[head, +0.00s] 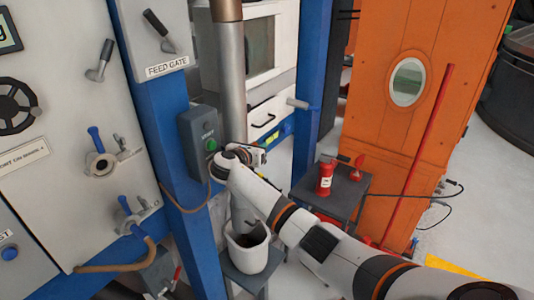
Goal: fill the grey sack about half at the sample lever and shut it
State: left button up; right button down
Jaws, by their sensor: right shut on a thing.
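My right gripper (260,155) is beside the lower part of the grey vertical pipe, past the green-button box. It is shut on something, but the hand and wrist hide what. I cannot make out the grey sack for sure. A white bucket-like container (246,262) with dark contents stands below my right forearm, under the pipe. Blue-handled levers show on the left panel, one upper (96,138) and one lower (124,204); another lever (300,103) is at the right of the white cabinet. I cannot read which is the sample lever. My left gripper is out of view.
A grey box with a green button (199,133) is on the blue post. A small dark table (325,205) holds a red canister (325,178). An orange housing (400,120) and a red pole (420,150) stand at right. A brown hose (120,262) hangs at lower left.

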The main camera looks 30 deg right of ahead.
jog(key=r+y+p, duration=0.1)
jog(key=p, duration=0.1)
jog(key=shift+w+d+g+p, duration=0.1)
jog(key=shift+d+g+p, duration=0.2)
jog(key=shift+d+p, duration=0.1)
jog(key=y+p, duration=0.1)
jog(key=d+p, duration=0.1)
jog(key=p, duration=0.1)
jog(key=shift+w+f+g+y, duration=0.2)
jog(key=shift+f+g+y, duration=0.1)
jog(key=shift+g+y, duration=0.1)
jog(key=shift+f+p, duration=0.1)
jog(key=shift+p, duration=0.2)
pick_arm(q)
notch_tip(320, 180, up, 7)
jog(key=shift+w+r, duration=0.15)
pick_arm(e)
jog(key=shift+w, duration=0.1)
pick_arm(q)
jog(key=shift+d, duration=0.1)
pick_arm(e)
jog(key=c, duration=1.4)
grip_release()
jog(key=shift+f, duration=0.1)
jog(key=shift+o, duration=0.2)
